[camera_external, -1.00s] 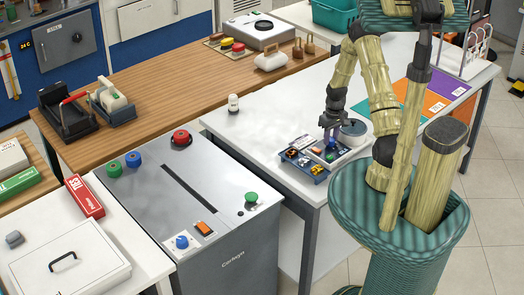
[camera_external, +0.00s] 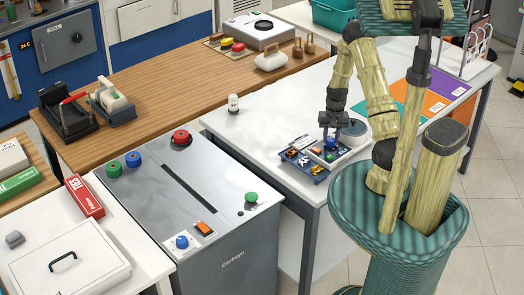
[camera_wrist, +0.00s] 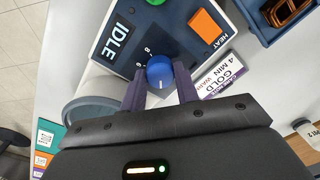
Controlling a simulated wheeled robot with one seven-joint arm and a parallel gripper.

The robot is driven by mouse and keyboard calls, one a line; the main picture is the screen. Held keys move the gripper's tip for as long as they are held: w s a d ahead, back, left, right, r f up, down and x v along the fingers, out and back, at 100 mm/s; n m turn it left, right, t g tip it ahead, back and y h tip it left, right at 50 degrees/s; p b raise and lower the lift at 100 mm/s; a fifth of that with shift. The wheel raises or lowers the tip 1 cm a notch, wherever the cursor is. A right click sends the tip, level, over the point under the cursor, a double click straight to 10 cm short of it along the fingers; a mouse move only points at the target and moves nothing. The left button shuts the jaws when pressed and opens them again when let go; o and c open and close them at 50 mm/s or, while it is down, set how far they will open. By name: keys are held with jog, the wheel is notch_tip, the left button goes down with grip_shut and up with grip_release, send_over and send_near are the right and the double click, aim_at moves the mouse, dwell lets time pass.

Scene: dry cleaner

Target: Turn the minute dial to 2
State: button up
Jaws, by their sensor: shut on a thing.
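The minute dial is a round blue knob (camera_wrist: 159,70) on a control unit (camera_wrist: 112,62), centred in the wrist view. My gripper (camera_wrist: 160,78) is shut on it, with one dark finger on each side. Dial numbers, apparently 8 and 6, show just up and left of the knob; the other marks and the knob's pointer are hidden or too small to tell. The unit's display reads IDLE. In the external view my gripper (camera_external: 331,136) points down over the small unit on the white table, and its fingers partly cover the dial.
An orange HEAT button (camera_wrist: 207,27) and a green knob (camera_wrist: 156,1) sit close to the dial. A blue tray (camera_wrist: 268,33) lies beside the unit, and a round grey-lidded container (camera_wrist: 92,108) stands close by.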

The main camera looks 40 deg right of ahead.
aim_at(332, 139)
jog(key=o, duration=1)
jog(key=shift+c, duration=0.2)
notch_tip(332, 139, up, 18)
jog(key=b, duration=0.1)
jog(key=shift+s+d+f+b, duration=0.15)
jog(key=shift+d+f+b, duration=0.05)
jog(key=shift+f+b, duration=0.1)
jog(key=s+a+n+t, duration=0.1)
jog(key=s+a+n, duration=0.3)
jog(key=a, duration=0.6)
jog(key=s+a+r+n+t, duration=0.1)
jog(key=s+a+n, duration=0.2)
jog(key=s+a, duration=0.3)
jog(key=a, duration=0.4)
jog(key=shift+a+n, duration=0.25)
jog(key=shift+n, duration=0.15)
jog(key=shift+s+r, duration=0.1)
